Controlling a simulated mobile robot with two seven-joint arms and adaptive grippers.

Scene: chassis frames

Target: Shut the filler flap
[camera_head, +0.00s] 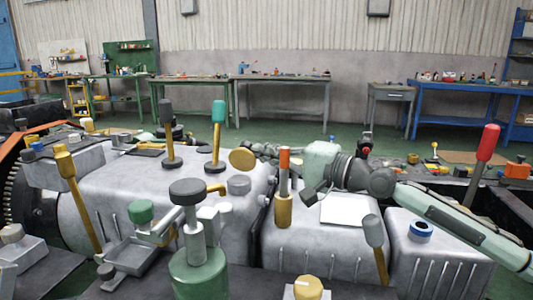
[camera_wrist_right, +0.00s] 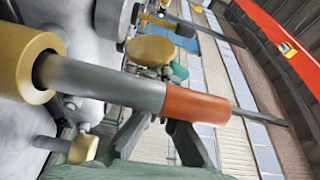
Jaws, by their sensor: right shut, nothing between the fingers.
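The filler flap looks to be the round gold disc (camera_head: 242,158), which stands raised on the large grey housing. Just below it is a short round grey neck (camera_head: 238,185). The disc also shows in the right wrist view (camera_wrist_right: 151,50), near the top. My left gripper is not in view.
Two levers with a grey (camera_head: 167,108) and a green (camera_head: 218,112) grip stand behind left. A dark-capped green post (camera_head: 195,250) stands in front. Workbenches line the far wall.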

